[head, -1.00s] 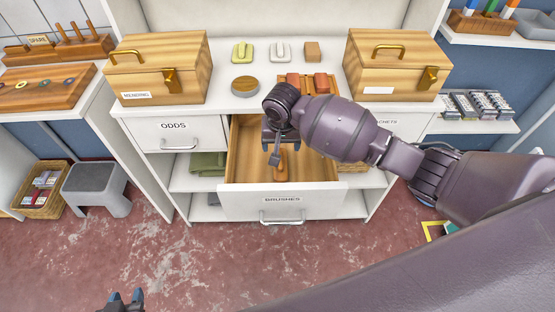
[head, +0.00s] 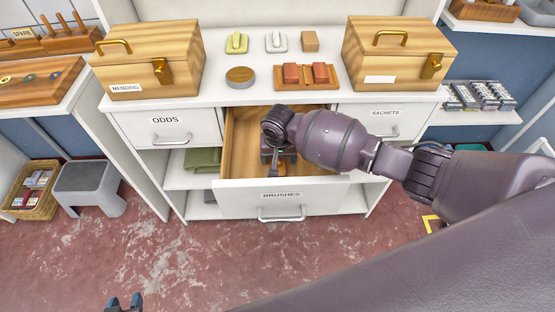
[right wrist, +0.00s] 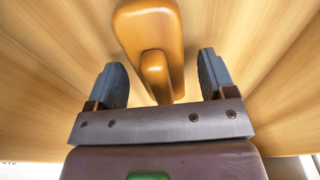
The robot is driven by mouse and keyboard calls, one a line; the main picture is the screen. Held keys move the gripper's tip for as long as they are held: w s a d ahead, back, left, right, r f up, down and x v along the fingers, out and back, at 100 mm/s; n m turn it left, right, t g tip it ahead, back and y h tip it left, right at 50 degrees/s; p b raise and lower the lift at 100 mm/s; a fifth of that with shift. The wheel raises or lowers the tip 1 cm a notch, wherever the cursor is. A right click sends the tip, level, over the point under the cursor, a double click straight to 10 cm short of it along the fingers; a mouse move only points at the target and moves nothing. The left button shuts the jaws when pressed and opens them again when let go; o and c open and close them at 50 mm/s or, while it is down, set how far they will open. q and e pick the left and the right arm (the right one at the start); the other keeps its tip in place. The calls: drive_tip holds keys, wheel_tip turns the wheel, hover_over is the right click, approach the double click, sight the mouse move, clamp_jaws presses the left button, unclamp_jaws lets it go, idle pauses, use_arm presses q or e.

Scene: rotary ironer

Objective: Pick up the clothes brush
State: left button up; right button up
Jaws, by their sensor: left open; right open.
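The clothes brush (right wrist: 148,30), an orange-brown wooden body with a raised handle, lies in the open drawer marked BRUSHES (head: 240,192). In the head view my right arm hides most of it. My right gripper (right wrist: 162,78) is open above the drawer floor, its fingers on either side of the near end of the brush, with a gap at each side. I cannot tell its exact height over the brush. In the head view the right gripper (head: 279,162) is inside the drawer's outline. My left gripper (head: 125,302) is open and empty at the bottom edge, far from the drawer.
The drawer's walls and front surround my right gripper. Closed ODDS (head: 165,128) and SACHETS (head: 388,120) drawers flank it. The countertop above carries a MENDING box (head: 148,62), another wooden box (head: 398,55) and a tray with two red blocks (head: 307,83). A grey stool (head: 88,183) stands left.

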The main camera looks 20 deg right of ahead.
drive_tip(key=c, duration=1)
drive_tip(key=shift+r, duration=0.15)
drive_tip(key=shift+c, duration=0.2)
drive_tip(key=shift+r, duration=0.3)
wheel_tip(320, 180, up, 19)
drive_tip(key=p, duration=0.4)
drive_tip(key=shift+p, duration=0.3)
drive_tip(key=shift+r, duration=0.1)
